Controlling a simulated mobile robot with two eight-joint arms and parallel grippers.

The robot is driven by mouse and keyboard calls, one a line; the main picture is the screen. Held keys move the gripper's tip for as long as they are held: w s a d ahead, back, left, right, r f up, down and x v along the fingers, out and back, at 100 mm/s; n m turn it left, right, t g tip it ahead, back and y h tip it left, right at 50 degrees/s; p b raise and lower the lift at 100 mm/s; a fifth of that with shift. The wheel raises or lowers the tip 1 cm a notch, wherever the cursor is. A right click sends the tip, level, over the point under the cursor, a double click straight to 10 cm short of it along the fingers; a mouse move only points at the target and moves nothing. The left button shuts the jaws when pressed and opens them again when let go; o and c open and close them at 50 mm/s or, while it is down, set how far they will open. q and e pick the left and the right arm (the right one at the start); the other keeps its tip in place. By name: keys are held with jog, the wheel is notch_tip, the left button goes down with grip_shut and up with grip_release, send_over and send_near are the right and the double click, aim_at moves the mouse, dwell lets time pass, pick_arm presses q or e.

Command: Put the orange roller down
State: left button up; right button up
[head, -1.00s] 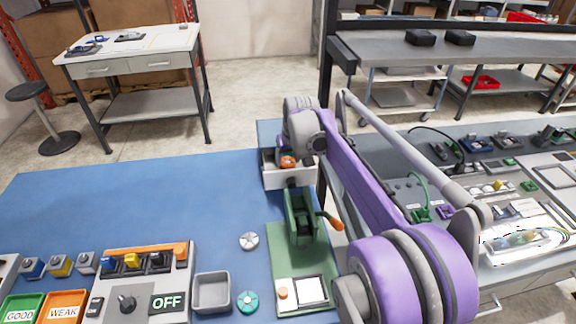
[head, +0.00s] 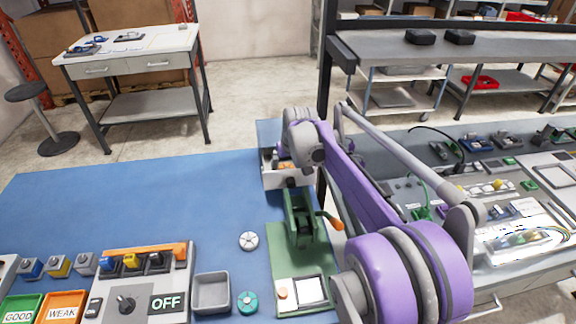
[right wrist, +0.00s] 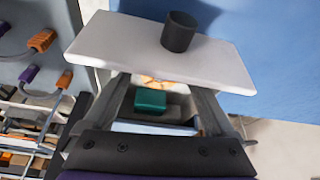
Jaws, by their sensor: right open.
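The orange roller (head: 287,166) lies low inside the open white drawer (head: 288,181) at the back edge of the blue bench; only part of it shows. In the right wrist view, an orange patch of it (right wrist: 160,82) shows behind the drawer's white front (right wrist: 150,52), beside a green block (right wrist: 150,101). My right gripper (right wrist: 162,92) is open, its two fingers apart on either side of the orange and green pieces. In the head view my own wrist mostly hides this gripper. My left gripper is in neither view.
A dark round knob (right wrist: 179,32) sticks out from the drawer front. A green hand-cranked device (head: 303,217) with an orange handle stands just in front of the drawer. A grey tray (head: 211,292) and a control box (head: 140,285) stand nearer.

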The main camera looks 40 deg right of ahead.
jog(key=shift+r, duration=0.15)
jog(key=v, duration=1.2)
jog(key=shift+p, duration=0.45)
